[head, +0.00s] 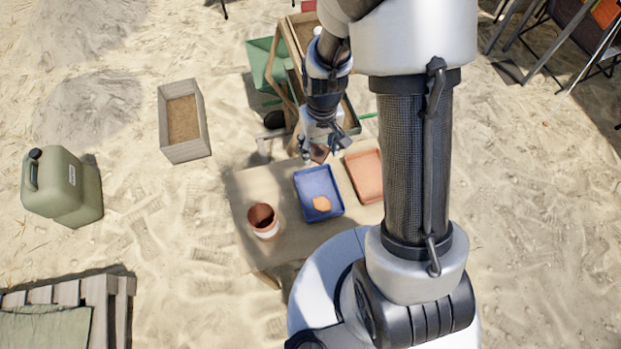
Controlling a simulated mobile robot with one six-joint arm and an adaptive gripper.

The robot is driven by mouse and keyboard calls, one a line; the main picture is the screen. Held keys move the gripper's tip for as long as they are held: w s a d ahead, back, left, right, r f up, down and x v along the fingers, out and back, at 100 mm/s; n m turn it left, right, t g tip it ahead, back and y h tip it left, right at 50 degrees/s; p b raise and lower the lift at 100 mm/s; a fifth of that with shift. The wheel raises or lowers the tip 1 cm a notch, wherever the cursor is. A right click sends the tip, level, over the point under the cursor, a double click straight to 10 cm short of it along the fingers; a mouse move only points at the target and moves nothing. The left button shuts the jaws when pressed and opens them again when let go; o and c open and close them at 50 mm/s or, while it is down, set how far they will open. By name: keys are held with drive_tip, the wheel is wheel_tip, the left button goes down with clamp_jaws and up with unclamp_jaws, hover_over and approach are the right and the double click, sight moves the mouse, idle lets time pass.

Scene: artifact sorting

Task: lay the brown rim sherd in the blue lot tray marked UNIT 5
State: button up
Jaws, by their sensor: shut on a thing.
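A blue tray (310,181) lies on the table, and an orange piece (321,204) rests in its near part. No marking is readable on the tray at this size. My gripper (322,148) is shut on a brown sherd (320,155), which hangs point-down between the fingers. In the picture, the gripper and sherd are just above the far edge of the blue tray. Their height over the table cannot be told, and the upper part of the sherd is hidden by the fingers.
An orange-red tray (366,174) lies right of the blue one, partly behind my arm. A reddish-brown pot with a white band (263,221) stands at left on the wooden table (285,240). A wooden sieve stand (292,90) rises behind the table.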

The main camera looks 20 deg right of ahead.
sight(316, 182)
drive_tip(key=f+b, duration=0.2)
drive_tip(key=f, duration=0.6)
drive_tip(key=f+b, duration=0.3)
drive_tip(key=f, duration=0.6)
drive_tip(key=shift+w+a+f, duration=0.1)
drive_tip(key=shift+w+a, duration=0.05)
drive_tip(key=shift+a, duration=0.05)
drive_tip(key=shift+f, duration=0.2)
drive_tip(key=o, duration=0.8)
drive_tip(key=shift+o, duration=0.2)
drive_tip(key=shift+r, duration=0.15)
